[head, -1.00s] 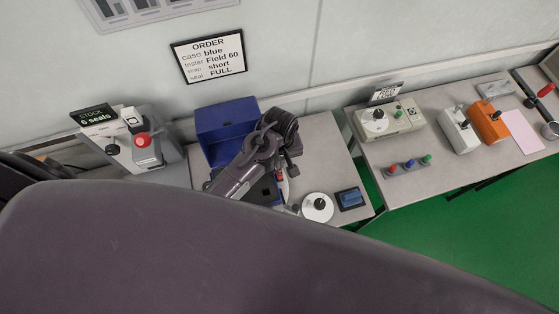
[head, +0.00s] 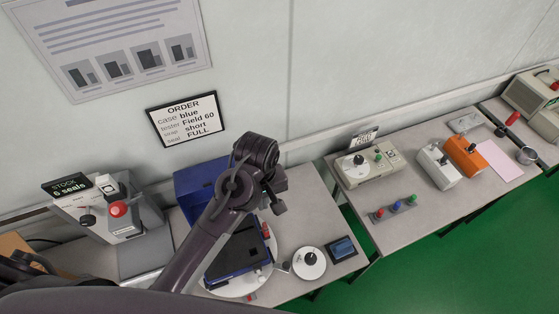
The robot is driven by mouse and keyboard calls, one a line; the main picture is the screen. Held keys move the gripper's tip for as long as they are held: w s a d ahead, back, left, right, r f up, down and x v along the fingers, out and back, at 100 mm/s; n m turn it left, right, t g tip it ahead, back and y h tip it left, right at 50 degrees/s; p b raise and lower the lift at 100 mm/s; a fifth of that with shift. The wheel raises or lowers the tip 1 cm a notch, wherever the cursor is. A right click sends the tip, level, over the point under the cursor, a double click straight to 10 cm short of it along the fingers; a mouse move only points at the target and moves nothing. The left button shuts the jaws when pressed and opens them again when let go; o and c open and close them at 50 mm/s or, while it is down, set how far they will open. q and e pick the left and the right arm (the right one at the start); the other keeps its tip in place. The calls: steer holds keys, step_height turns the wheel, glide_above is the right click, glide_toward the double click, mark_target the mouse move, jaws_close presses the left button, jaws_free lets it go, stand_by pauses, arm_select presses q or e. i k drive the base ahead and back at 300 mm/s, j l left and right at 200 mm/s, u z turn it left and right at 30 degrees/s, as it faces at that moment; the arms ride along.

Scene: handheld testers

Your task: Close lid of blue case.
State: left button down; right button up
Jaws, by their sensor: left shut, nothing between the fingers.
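The blue case (head: 190,180) stands on the left table, with its lid raised at the back against the wall side. Its lower part (head: 222,271) lies in front, and a dark insert fills it. My left arm crosses over the case and hides part of the lid and the base. My left gripper (head: 279,206) is above the right side of the case, beyond the bent wrist. It is shut and empty, apart from the lid as far as I can see. My right gripper is not in view.
The case base sits on a round white plate (head: 258,284). A white dial (head: 309,263) and a small blue box (head: 342,249) stand to the right. A grey machine with a red knob (head: 118,209) stands left. An order sign (head: 187,118) hangs above.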

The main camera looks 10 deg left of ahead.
mark_target(194, 186)
steer(key=k, duration=1)
